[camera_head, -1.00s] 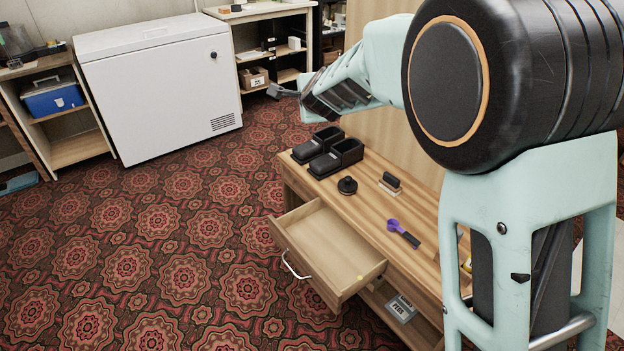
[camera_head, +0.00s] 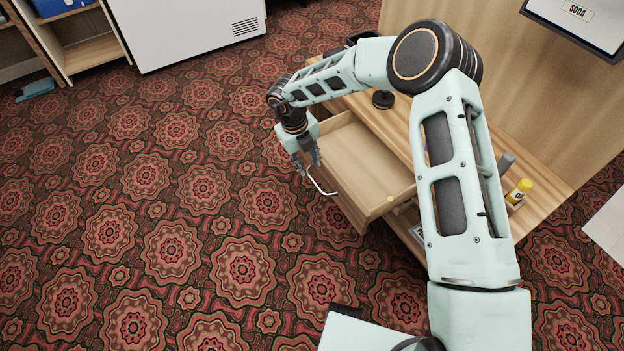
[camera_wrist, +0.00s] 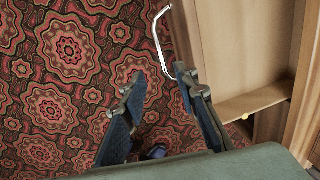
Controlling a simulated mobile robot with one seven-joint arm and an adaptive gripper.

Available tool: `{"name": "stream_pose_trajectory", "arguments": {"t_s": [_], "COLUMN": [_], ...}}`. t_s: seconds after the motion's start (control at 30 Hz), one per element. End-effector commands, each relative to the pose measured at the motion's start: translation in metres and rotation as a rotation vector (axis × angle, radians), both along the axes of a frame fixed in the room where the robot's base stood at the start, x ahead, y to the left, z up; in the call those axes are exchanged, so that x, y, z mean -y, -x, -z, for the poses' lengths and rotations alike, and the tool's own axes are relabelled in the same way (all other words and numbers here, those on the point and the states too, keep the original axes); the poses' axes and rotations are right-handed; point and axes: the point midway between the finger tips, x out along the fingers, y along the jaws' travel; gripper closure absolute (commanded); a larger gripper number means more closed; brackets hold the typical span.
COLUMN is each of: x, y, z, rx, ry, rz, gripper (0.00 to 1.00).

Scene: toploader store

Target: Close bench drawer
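The wooden bench (camera_head: 520,170) has its drawer (camera_head: 362,165) pulled out, and the drawer's inside looks empty. A curved metal handle (camera_head: 322,186) is on the drawer front. My gripper (camera_head: 312,165) is just above and beside the drawer front, close to the handle, and hides part of the front. In the wrist view my gripper's fingers (camera_wrist: 160,77) are spread with nothing between them. The handle (camera_wrist: 157,38) shows beyond the fingertips there, and the drawer (camera_wrist: 238,55) lies to the right. I cannot tell whether a finger touches the handle.
My arm hides much of the bench top. A white chest freezer (camera_head: 190,30) and a shelf (camera_head: 95,50) are at the back left. The patterned carpet left of the drawer is clear.

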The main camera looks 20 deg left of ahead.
Motion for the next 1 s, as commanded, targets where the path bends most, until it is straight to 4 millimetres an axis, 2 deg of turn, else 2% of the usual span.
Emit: {"name": "stream_pose_trajectory", "arguments": {"t_s": [0.3, 0.5, 0.7, 0.97, 1.0], "x": [0.008, 0.012, 0.013, 0.013, 0.013], "y": [-0.008, -0.014, -0.016, -0.016, -0.016], "z": [0.059, 0.088, 0.099, 0.099, 0.099], "rx": [0.002, 0.005, 0.005, 0.006, 0.005], "ry": [0.003, 0.002, 0.001, 0.001, 0.001], "rz": [-0.001, -0.001, -0.003, -0.003, -0.003], "gripper": [0.72, 0.72, 0.72, 0.72, 0.75]}}
